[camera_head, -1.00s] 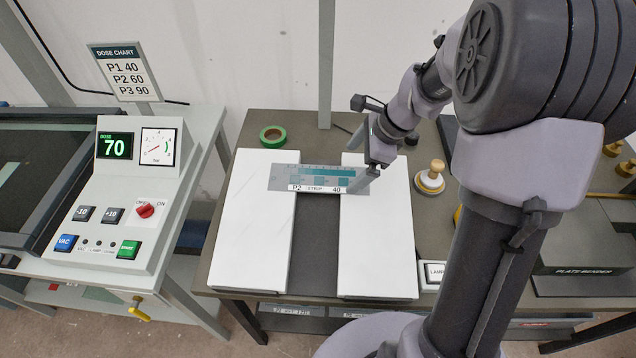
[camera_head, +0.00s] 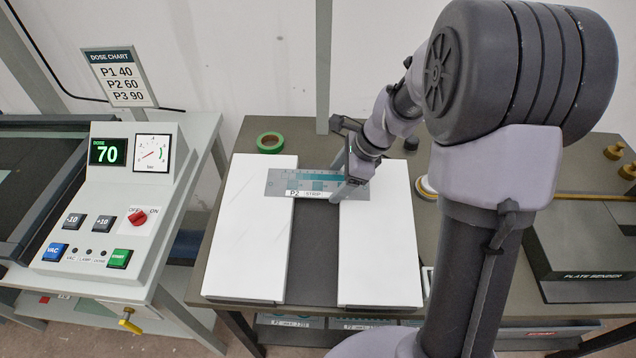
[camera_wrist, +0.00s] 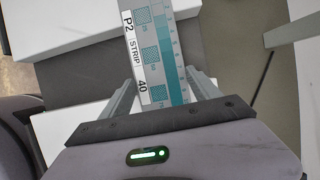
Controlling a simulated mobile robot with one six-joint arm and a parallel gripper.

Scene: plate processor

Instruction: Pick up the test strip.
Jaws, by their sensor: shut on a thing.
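The test strip (camera_head: 290,180), a grey plate with teal patches and a white "P2 STRIP" label, spans the gap between two white boards in the head view. My gripper (camera_head: 342,189) is at its right end, shut on it, and covers part of that end. In the wrist view, the strip (camera_wrist: 152,45) runs up between the two fingers, with its "40" end nearest the palm. The fingers are at its long edges. I cannot tell whether the strip touches the boards or is slightly above them.
The left white board (camera_head: 250,240) and right white board (camera_head: 378,250) lie on the dark table (camera_head: 315,275). Green tape (camera_head: 270,142) is behind them. A control console (camera_head: 100,200) showing 70 stands left, and a plate bender (camera_head: 590,250) right.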

